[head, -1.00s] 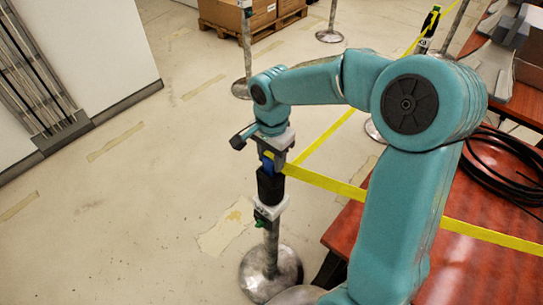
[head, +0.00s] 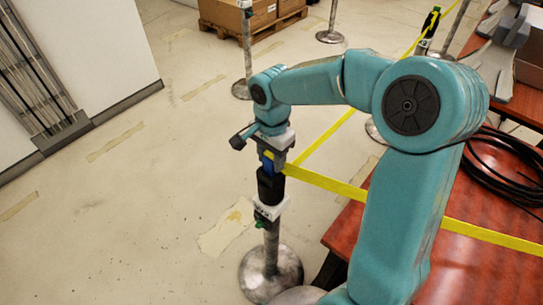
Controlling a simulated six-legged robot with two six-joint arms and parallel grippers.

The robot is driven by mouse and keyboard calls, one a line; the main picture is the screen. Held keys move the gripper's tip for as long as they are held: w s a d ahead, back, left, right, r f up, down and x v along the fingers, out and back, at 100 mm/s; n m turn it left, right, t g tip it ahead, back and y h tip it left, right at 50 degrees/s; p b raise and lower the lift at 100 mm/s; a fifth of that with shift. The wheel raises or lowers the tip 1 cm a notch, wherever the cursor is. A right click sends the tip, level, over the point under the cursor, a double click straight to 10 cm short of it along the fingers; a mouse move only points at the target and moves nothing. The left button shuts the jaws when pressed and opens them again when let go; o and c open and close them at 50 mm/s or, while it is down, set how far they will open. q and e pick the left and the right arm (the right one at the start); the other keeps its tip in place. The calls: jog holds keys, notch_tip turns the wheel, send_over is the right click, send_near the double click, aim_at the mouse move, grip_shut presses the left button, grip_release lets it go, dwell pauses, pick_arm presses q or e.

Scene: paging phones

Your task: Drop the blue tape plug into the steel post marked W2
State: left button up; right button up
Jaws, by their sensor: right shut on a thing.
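My right gripper (head: 271,160) points down and is shut on the blue tape plug (head: 267,168), of which only a small blue part shows between the jaws. The plug is directly above the black top (head: 270,186) of a steel post (head: 271,245) with a round metal base. Whether the plug is inside the top or only touching it cannot be told. A white label is on the post below the black top, too small to read. Yellow tape (head: 325,181) runs from beside the plug to the right, behind my right arm. My left gripper is out of view.
A reddish wooden table (head: 470,205) with a coil of black cable (head: 505,170) is at the right. Other steel posts (head: 247,50) stand farther back, near a pallet with boxes (head: 250,15). The floor at left is clear up to the white wall (head: 95,50).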

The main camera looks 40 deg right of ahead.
aim_at(272, 157)
jog(key=shift+f+b, duration=0.45)
jog(key=shift+f, duration=0.15)
jog(key=o, duration=0.8)
notch_tip(272, 157, up, 11)
jog(key=p, duration=0.8)
jog(key=shift+s+r, duration=0.1)
